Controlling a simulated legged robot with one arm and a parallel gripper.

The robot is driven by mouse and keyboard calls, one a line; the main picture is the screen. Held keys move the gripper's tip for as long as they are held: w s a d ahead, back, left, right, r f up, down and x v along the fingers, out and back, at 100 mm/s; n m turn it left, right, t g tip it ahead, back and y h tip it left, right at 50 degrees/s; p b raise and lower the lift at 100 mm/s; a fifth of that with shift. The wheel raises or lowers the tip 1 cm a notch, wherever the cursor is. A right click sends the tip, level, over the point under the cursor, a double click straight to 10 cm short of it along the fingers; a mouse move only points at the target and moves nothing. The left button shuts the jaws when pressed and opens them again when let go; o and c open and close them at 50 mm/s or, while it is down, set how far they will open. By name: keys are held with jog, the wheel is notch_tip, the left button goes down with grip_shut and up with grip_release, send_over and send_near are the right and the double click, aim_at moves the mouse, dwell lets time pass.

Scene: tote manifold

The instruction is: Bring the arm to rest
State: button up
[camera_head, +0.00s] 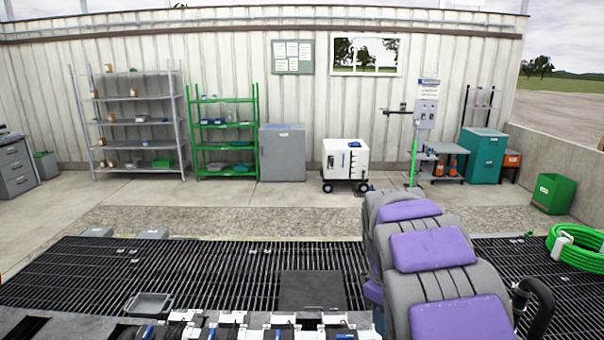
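My arm (438,250), grey with purple pads, rises from the bottom right and reaches forward over the dark grating. Its far end points away from the camera, toward the back wall. My gripper is hidden behind the arm links or too small to make out, so its fingers cannot be seen. No object is seen held by the arm.
Dark grating (225,265) covers the floor ahead. A grey tray (149,304) and a dark square plate (312,291) lie on it. A coiled green hose (578,248) is at the right. Shelves (130,122), a white wheeled unit (345,160) and a green bin (553,193) stand farther back.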

jog(key=s+a+f+m+b, duration=0.1)
jog(key=s+m, duration=0.1)
jog(key=s, duration=0.9)
jog(key=s+a+f+m+y+b, duration=0.1)
jog(key=s+a+f+m, duration=0.1)
jog(key=s, duration=1)
jog(key=s+a+f+m+g+b, duration=0.1)
jog(key=s+m, duration=0.3)
jog(key=s, duration=0.8)
jog(key=shift+s+a+f, duration=0.15)
jog(key=shift+a+f, duration=0.2)
jog(key=shift+f, duration=0.3)
